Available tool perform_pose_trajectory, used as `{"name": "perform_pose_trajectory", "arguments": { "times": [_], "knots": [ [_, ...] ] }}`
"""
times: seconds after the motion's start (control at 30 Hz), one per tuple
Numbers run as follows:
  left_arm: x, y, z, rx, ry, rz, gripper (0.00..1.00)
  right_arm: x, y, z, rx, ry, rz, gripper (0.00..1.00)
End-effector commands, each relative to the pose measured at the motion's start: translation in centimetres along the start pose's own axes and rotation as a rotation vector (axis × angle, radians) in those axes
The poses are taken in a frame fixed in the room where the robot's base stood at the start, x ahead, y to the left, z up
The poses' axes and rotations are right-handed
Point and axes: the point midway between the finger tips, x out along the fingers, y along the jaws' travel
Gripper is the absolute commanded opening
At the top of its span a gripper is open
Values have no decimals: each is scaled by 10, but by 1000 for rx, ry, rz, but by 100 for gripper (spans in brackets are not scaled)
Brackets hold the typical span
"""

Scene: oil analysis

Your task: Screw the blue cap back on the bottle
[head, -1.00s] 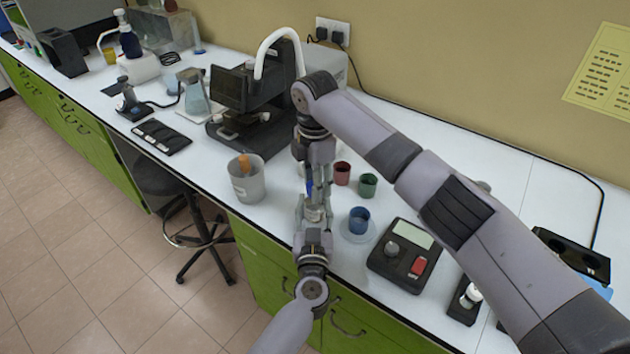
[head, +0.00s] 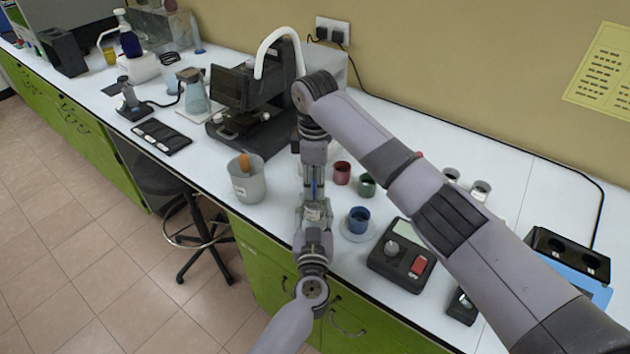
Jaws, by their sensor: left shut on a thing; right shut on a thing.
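My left gripper (head: 315,208) comes up from the bottom of the head view and is shut on a small clear bottle (head: 316,214), mostly hidden by the fingers. My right gripper (head: 314,187) points down from above, directly over the left one. It is shut on the blue cap (head: 314,187), of which only a narrow blue strip shows between the fingers. The cap is at the bottle's top. The fingers hide whether its thread is engaged.
A blue cup (head: 359,219) on a clear dish stands just right of the grippers, with red (head: 342,173) and green (head: 366,185) cups behind. A grey beaker (head: 246,180) stands left. A black device (head: 402,256) with a red button is at right.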

Motion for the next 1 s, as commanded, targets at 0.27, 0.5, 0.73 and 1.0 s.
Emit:
{"name": "perform_pose_trajectory", "arguments": {
  "times": [0.27, 0.5, 0.73, 1.0],
  "knots": [
    [0, 0, 0, 1, 0, 0, 0, 0, -1, -2, 617, 4, -5, 0],
    [0, 0, 0, 1, 0, 1, 0, 1, -1, -2, 1161, 3, -5, 0],
    [0, 0, 0, 1, 0, 1, 0, 0, 0, -1, 1519, 3, 0, 0],
    [0, 1, 0, 1, 0, 2, 0, 0, 0, -1, 1512, 3, 1, 40]
  ]
}}
